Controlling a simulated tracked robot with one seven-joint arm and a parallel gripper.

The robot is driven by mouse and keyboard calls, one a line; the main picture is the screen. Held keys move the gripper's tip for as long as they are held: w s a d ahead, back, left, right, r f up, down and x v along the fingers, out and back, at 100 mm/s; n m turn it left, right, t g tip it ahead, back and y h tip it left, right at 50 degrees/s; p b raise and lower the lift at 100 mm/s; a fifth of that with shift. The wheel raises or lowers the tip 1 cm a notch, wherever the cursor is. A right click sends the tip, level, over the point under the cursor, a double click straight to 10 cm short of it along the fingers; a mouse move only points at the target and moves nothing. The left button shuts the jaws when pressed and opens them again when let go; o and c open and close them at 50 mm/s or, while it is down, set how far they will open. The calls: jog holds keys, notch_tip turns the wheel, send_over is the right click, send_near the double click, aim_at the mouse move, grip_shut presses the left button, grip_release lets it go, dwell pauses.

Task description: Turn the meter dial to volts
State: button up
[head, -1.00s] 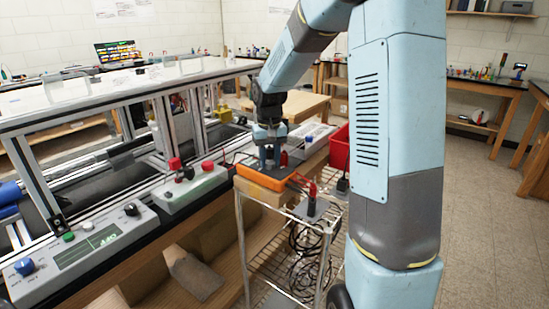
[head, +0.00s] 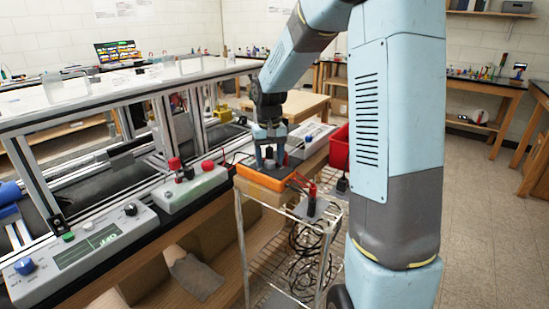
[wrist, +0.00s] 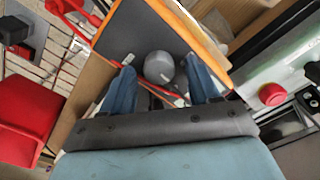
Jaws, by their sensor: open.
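The meter (head: 262,179) is a dark-faced box with an orange rim, lying on the small wooden-topped stand. In the wrist view its dark face (wrist: 150,28) and orange edge fill the upper middle. The dial (wrist: 159,67) is a round grey knob with a lighter mark low on its right side. My gripper (head: 270,160) points down over the meter. In the wrist view my gripper (wrist: 160,65) is open, with one blue finger on each side of the dial and gaps showing between. Dial markings are not readable.
Red leads (head: 312,190) and black cables hang by the wire cart. A red bin (head: 339,148) stands right of the meter. A control box with a red knob (head: 207,166) is on the left, beside the extrusion frame (head: 160,120).

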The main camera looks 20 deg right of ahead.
aim_at(270, 161)
jog(key=shift+r, duration=0.1)
notch_tip(270, 161, up, 14)
jog(key=shift+f, duration=0.25)
dwell(0.5)
